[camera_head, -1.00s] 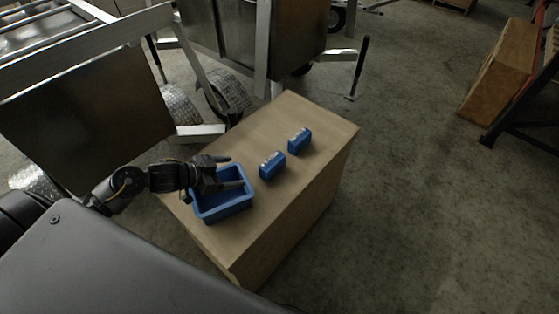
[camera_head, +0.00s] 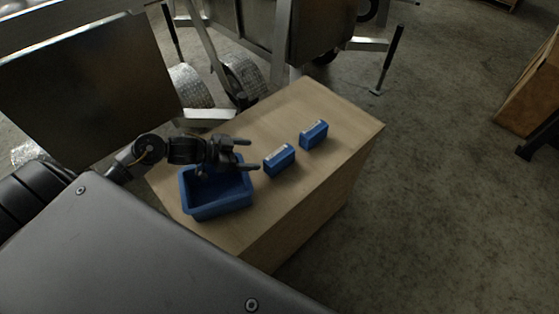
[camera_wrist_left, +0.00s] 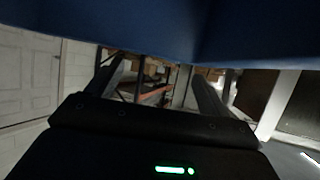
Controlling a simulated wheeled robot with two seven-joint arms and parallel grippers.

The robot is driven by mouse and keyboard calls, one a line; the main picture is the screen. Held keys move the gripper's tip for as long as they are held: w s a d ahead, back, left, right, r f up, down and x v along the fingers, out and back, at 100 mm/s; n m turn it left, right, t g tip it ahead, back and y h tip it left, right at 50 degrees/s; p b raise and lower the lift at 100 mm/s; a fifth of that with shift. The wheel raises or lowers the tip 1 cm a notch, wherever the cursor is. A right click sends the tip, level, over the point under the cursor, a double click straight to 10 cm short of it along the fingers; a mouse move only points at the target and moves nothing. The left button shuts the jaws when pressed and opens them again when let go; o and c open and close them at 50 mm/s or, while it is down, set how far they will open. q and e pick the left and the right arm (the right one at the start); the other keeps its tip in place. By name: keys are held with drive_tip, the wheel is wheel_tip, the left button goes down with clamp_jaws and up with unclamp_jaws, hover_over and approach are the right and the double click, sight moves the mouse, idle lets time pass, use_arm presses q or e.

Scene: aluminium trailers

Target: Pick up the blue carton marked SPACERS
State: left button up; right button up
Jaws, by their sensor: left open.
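Two small blue cartons with pale marks along the top stand on a wooden block-like table. The nearer carton (camera_head: 279,160) is just right of my left gripper, and the farther carton (camera_head: 313,135) is behind it to the right. The lettering is too small to read, so I cannot tell which is marked SPACERS. My left gripper (camera_head: 252,155) is open and empty, above the right edge of a blue bin, its fingers pointing right, short of the nearer carton. Its fingers also show in the left wrist view (camera_wrist_left: 158,88). My right gripper is out of view.
The open blue bin (camera_head: 218,211) sits at the table's near left end. The wooden table (camera_head: 345,108) has bare top beyond the cartons. Aluminium trailers (camera_head: 85,85) with wheels stand behind. Floor at right is clear up to a brown box (camera_head: 525,95). A large blue surface (camera_wrist_left: 100,25) fills the wrist view's top.

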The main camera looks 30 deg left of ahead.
sight(278, 155)
use_arm(q)
drive_tip(key=p+x, duration=0.1)
drive_tip(key=x, duration=0.9)
drive_tip(key=shift+w+d+r, duration=0.1)
drive_tip(key=shift+d+r, duration=0.05)
drive_tip(key=c, duration=1.5)
drive_tip(key=shift+r, duration=0.55)
drive_tip(key=s+r, duration=0.1)
drive_tip(key=r, duration=0.1)
drive_tip(key=s+r, duration=0.1)
drive_tip(key=r, duration=0.1)
drive_tip(key=s+d+r, duration=0.1)
drive_tip(key=s+r, duration=0.1)
drive_tip(key=r, duration=0.1)
drive_tip(key=shift+s+r, duration=0.15)
drive_tip(key=s+r, duration=0.1)
drive_tip(key=s, duration=0.2)
drive_tip(key=s+d+r, duration=0.1)
drive_tip(key=s+r, duration=0.1)
drive_tip(key=s, duration=0.1)
drive_tip(key=s+d+r, duration=0.1)
drive_tip(key=s, duration=0.2)
drive_tip(key=shift+s+r, duration=0.2)
drive_tip(key=shift+r, duration=0.15)
